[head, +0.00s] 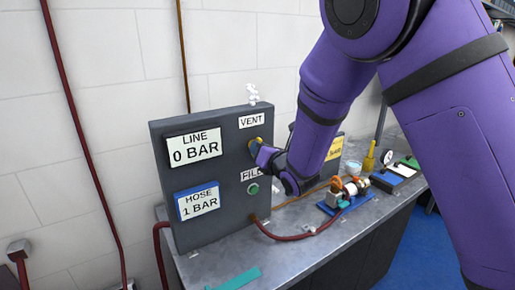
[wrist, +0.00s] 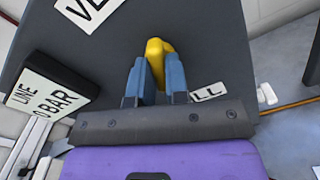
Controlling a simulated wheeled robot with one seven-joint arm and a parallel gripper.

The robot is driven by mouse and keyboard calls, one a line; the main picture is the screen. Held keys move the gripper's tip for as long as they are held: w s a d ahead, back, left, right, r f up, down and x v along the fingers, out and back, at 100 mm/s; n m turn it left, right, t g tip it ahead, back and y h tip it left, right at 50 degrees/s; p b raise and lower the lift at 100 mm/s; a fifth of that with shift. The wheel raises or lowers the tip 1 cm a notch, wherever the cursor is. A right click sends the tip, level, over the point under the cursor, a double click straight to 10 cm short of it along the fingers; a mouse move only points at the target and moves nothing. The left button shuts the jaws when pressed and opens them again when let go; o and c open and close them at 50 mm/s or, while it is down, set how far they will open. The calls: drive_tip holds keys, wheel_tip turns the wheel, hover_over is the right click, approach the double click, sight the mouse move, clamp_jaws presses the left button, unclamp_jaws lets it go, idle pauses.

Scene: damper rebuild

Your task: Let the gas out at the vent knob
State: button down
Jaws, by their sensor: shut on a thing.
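The yellow vent knob (head: 257,142) is on the dark grey panel (head: 218,122), below the VENT label (head: 251,120). My gripper (head: 262,150) is at the knob, and its blue fingers are shut on it. In the wrist view the knob (wrist: 157,55) shows between the two fingertips (wrist: 158,72). White puffs (head: 252,93) show above the panel's top edge over the VENT label. The LINE display (head: 194,148) reads 0 BAR, and the HOSE display (head: 198,200) reads 1 BAR.
A green button (head: 253,189) sits below the partly hidden FILL label. A red hose (head: 290,237) runs from the panel to a metal assembly on a blue base (head: 343,200). A teal strip (head: 238,280) lies on the bench's front part. A yellow object (head: 369,160) stands farther back.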

drive_tip(key=shift+f+n, duration=0.1)
drive_tip(key=shift+n, duration=0.3)
drive_tip(key=n, duration=0.4)
drive_tip(key=c, duration=1)
unclamp_jaws()
drive_tip(key=shift+s, duration=0.1)
drive_tip(key=v, duration=0.6)
drive_tip(key=shift+s+d, duration=0.3)
drive_tip(key=shift+d, duration=0.1)
